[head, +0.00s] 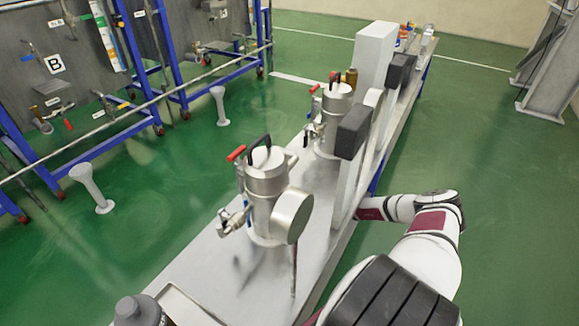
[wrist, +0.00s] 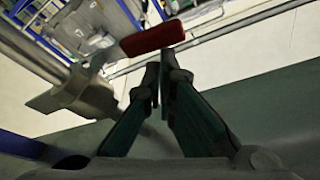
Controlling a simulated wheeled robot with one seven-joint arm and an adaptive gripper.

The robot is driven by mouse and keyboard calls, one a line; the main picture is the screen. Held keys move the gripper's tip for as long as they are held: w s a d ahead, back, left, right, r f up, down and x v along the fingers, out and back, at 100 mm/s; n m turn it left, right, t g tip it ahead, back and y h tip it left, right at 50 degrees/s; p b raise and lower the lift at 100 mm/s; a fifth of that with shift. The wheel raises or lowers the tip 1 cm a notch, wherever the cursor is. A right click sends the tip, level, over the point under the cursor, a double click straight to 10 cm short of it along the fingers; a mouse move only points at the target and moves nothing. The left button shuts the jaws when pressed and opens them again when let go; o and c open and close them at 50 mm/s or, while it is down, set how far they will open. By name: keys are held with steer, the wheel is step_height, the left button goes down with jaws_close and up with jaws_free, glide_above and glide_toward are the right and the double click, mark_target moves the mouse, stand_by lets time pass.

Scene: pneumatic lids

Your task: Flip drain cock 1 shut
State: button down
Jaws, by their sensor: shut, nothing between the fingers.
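In the wrist view, a red lever handle (wrist: 152,38) lies across the picture just past the fingertips; I cannot tell whether they touch it. A grey metal fitting (wrist: 80,95) is to its left. My gripper (wrist: 159,78) is shut and empty, its two dark fingers meeting at the tips. In the head view, the near steel vessel (head: 265,190) has a red lever (head: 236,153) at its upper left and a metal fitting (head: 232,218) lower down. A second vessel (head: 330,120) stands behind it. No number shows on a cock. My gripper is hidden in the head view.
The vessels stand on a long metal bench (head: 205,275). A white upright panel (head: 347,185) with a dark block (head: 354,130) rises beside my forearm. Blue-framed racks (head: 130,120) stand at the left. Green floor (head: 500,220) is open at the right.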

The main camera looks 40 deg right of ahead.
steer(key=shift+a+f, duration=0.1)
steer(key=shift+a, duration=0.05)
stand_by(0.5)
steer(key=v, duration=1.2)
steer(key=w+a+r+n+y, duration=0.2)
steer(key=w+n, duration=0.5)
steer(key=w, duration=0.4)
step_height(320, 180, up, 2)
steer(key=shift+y+p, duration=0.4)
steer(key=shift+y, duration=0.2)
steer(key=shift+s+a+f+b, duration=0.15)
steer(key=shift+f+b, duration=0.15)
steer(key=shift+f, duration=0.5)
